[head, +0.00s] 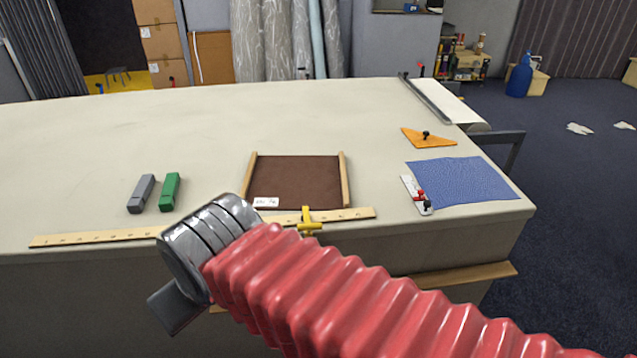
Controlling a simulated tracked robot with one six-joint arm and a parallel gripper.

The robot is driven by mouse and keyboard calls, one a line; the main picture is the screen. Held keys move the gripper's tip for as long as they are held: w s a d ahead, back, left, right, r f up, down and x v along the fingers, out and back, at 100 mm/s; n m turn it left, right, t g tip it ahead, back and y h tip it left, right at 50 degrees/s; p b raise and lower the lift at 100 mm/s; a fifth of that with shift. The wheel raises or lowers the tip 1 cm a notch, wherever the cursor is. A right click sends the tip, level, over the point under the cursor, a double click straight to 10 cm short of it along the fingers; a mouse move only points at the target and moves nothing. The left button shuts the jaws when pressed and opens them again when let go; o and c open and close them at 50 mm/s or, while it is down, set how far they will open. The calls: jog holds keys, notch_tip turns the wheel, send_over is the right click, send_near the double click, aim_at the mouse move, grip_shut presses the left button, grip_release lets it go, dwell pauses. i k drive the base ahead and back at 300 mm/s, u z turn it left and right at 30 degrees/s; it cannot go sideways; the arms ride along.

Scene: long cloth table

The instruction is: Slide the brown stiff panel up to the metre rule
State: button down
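The brown stiff panel (297,180) lies flat on the table between two wooden strips, left strip (249,181) and right strip (344,180). A white label (266,202) is at its near left corner. The metre rule (105,237) lies along the table's near edge, partly hidden by my arm. The panel's near edge is very close to the rule; I cannot tell if they touch. A yellow clamp (308,222) sits over the rule at the table edge. My gripper (178,306) is in front of the table edge, left of the panel; its fingertips are not clear.
A grey block (141,194) and a green block (169,192) stand left of the panel. On the right are a blue cloth (465,180), a small red-and-white tool (416,194) and an orange triangle (428,138). The table's far left is clear.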

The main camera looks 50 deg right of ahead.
aim_at(280, 182)
jog(key=u, duration=1.35)
jog(key=k, duration=0.8)
jog(key=z, duration=0.7)
jog(key=i, duration=1)
jog(key=z, duration=0.05)
